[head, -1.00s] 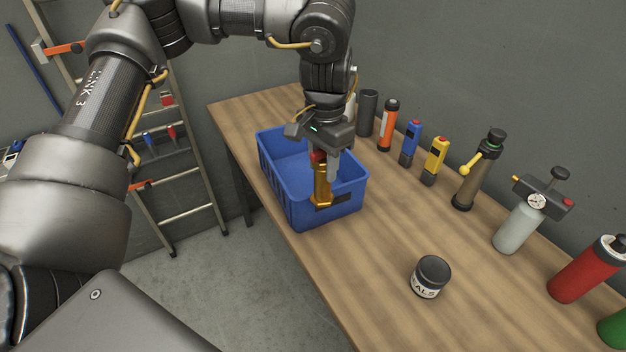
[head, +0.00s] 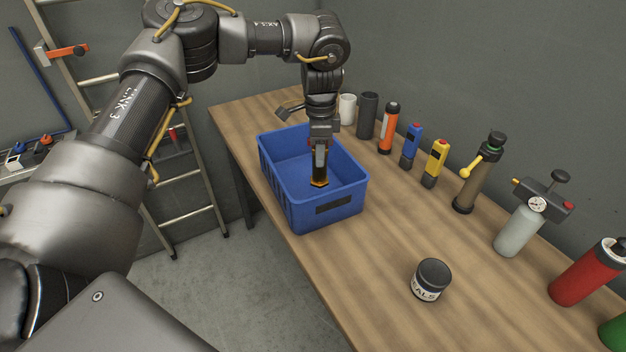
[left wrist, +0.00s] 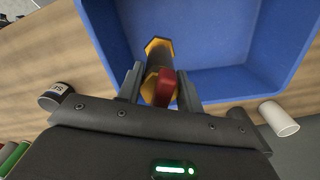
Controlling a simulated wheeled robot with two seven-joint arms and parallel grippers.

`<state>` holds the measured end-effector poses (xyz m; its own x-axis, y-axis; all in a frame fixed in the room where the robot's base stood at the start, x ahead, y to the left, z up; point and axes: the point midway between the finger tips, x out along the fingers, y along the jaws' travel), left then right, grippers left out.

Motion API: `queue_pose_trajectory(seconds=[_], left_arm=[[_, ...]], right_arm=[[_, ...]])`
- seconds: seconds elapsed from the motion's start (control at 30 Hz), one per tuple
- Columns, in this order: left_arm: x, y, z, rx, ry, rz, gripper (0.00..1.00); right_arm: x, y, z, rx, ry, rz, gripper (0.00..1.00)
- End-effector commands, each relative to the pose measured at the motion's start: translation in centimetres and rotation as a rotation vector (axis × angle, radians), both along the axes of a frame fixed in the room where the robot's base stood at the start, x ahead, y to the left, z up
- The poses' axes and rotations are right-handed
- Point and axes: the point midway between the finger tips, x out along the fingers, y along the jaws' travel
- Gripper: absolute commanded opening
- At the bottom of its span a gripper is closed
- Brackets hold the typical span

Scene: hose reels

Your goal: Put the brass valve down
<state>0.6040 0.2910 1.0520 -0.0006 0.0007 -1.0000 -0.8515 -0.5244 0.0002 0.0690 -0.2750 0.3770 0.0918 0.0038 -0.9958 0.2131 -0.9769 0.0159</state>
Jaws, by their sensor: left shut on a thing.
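The brass valve (head: 320,181) is upright in the head view, its lower end showing below my left gripper (head: 319,160). The valve is over the inside of the blue bin (head: 290,205). I cannot tell whether its lower end touches the bin floor. The bin also fills the top of the left wrist view (left wrist: 215,84). My right gripper is not in view.
The bin stands on a wooden workbench (head: 385,260). A dark jar labelled SEALS (head: 430,280) is near the front. A white cup (head: 347,108), a dark cylinder (head: 367,116), an orange torch (head: 388,128) and several other tools line the back by the wall.

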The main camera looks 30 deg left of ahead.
Motion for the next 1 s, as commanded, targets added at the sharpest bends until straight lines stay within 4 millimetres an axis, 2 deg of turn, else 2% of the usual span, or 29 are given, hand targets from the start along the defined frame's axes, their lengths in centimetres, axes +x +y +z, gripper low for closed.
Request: queue_pose_trajectory(seconds=[0.2,0.43,0.7,1.0], left_arm=[[0.0,0.0,-3.2,0.001,0.001,0.001,0.0],[0.0,0.0,-4.2,0.0,0.0,0.001,0.0],[0.0,0.0,-7.3,0.001,0.001,0.002,0.0],[0.0,0.0,-7.7,0.0,-0.001,0.001,0.0]], right_arm=[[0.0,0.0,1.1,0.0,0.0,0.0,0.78],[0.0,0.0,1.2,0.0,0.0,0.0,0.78],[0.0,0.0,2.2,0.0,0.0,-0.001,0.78],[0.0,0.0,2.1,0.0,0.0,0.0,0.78]])
